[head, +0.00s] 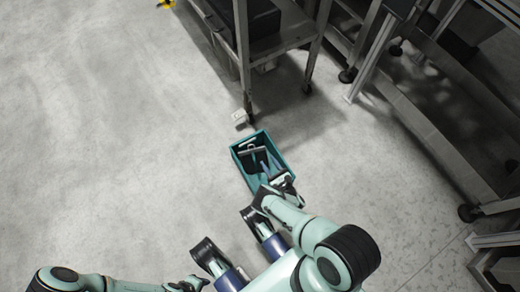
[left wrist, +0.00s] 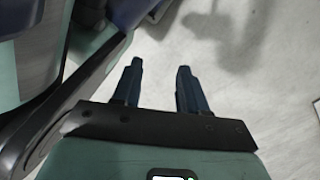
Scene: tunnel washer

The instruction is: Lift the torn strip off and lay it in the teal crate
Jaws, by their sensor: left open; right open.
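The teal crate (head: 240,168) stands on the floor, with dark elongated items and a pale handle-like piece inside it. I cannot make out a torn strip in either view. My right gripper (head: 283,181) is at the crate's near end, over or beside its rim; its fingers are small and partly hidden by my arm. My left gripper (left wrist: 159,66) is open and empty in the left wrist view, with bare floor beyond its two dark fingers. The left arm lies low at the bottom left of the head view, away from the crate.
A metal table or rack (head: 243,60) stands just beyond the crate, with a small white block (head: 240,119) by its leg. Metal frames on castors (head: 440,85) fill the right side. The floor (head: 100,140) to the left is clear.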

